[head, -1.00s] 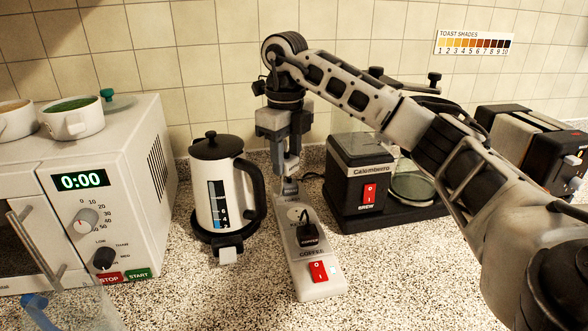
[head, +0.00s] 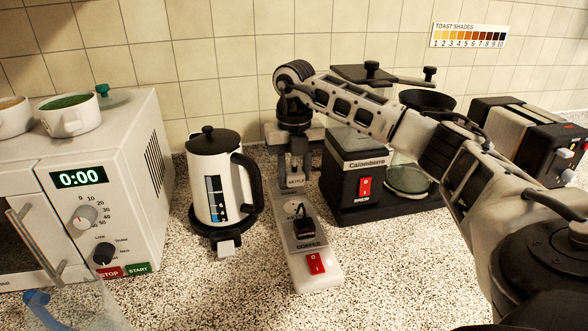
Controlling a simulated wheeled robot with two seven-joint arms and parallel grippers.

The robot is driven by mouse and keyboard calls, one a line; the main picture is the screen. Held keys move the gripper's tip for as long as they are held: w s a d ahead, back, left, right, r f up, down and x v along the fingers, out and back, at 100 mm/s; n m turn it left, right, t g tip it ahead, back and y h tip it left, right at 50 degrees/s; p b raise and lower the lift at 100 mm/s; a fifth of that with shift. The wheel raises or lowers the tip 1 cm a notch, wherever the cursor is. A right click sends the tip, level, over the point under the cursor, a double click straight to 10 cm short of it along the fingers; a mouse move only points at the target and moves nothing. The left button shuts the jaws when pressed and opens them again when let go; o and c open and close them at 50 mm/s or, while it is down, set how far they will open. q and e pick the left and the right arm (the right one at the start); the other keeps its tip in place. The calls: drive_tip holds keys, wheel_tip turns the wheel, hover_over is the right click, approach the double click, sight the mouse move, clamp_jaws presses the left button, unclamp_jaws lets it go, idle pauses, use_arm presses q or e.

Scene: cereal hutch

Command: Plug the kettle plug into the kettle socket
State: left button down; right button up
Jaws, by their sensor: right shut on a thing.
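A white power strip (head: 318,278) lies on the counter in the middle. Its round kettle socket (head: 294,207) shows bare, just beyond a black plug (head: 304,229) seated at the end marked COFFEE. My right gripper (head: 294,172) points down over the strip's far part, shut on the kettle plug (head: 295,182), a small dark piece with a KETTLE label. The plug is beyond the kettle socket in the picture and appears apart from it; its height above the strip and its pins cannot be made out. My left gripper is not in view.
A white kettle (head: 216,180) stands on its base left of the strip. A black coffee maker (head: 352,180) stands close on the right. A microwave (head: 120,200) is at left, a toaster (head: 515,140) at far right. Counter in front of the strip is clear.

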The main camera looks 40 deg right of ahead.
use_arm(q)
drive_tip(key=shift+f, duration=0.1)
use_arm(e)
drive_tip(key=shift+f, duration=0.2)
